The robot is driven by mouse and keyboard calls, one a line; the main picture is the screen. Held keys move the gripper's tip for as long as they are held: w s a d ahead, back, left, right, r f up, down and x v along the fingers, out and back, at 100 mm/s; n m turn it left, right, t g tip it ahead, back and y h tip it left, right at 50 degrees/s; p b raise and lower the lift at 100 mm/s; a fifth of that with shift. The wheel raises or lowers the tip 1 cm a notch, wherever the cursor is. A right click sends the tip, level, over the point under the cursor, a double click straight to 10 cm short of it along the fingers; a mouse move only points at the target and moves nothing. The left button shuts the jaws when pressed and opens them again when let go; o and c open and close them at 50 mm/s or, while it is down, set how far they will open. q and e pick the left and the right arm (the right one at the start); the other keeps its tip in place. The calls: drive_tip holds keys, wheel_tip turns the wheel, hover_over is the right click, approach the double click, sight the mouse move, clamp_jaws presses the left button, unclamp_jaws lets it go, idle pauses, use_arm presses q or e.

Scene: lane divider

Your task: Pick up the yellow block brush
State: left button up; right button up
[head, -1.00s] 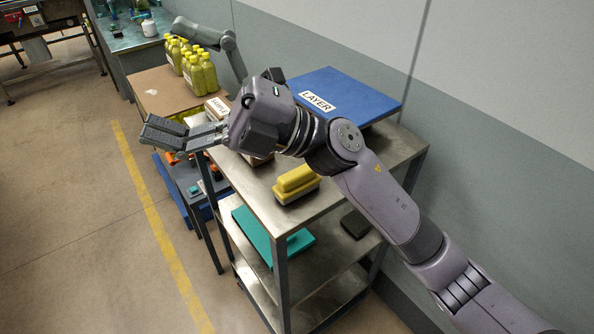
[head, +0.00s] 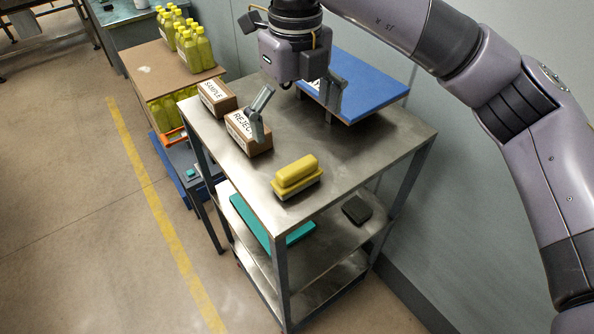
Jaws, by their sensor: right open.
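The yellow block brush (head: 297,174) lies on the steel top of the trolley (head: 352,162), near its front edge. It has a yellow block handle over a pale bristle base and is fully visible. My right gripper (head: 297,106) is above the trolley top, behind the brush in the picture. Its two fingers are spread wide, with nothing between them. It is apart from the brush. My left gripper is not in view.
Brown blocks labelled SAMPLE (head: 217,97) and REJECT (head: 247,133) stand left of the brush. A blue board (head: 370,88) is at the back. Yellow bottles (head: 190,48) stand on a neighbouring table. Teal (head: 252,222) and black (head: 356,209) items lie on the lower shelf.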

sight(297, 166)
wheel_tip(297, 166, down, 8)
drive_tip(key=p, duration=0.2)
drive_tip(key=shift+f+p, duration=0.2)
drive_tip(key=shift+p, duration=0.15)
wheel_tip(297, 166, down, 5)
drive_tip(key=p, duration=0.3)
drive_tip(key=shift+w+d+r, duration=0.15)
drive_tip(key=shift+r, duration=0.05)
drive_tip(key=shift+f, duration=0.4)
drive_tip(key=shift+c, duration=0.2)
drive_tip(key=c, duration=1)
drive_tip(key=shift+c, duration=0.2)
drive_tip(key=shift+r, duration=0.1)
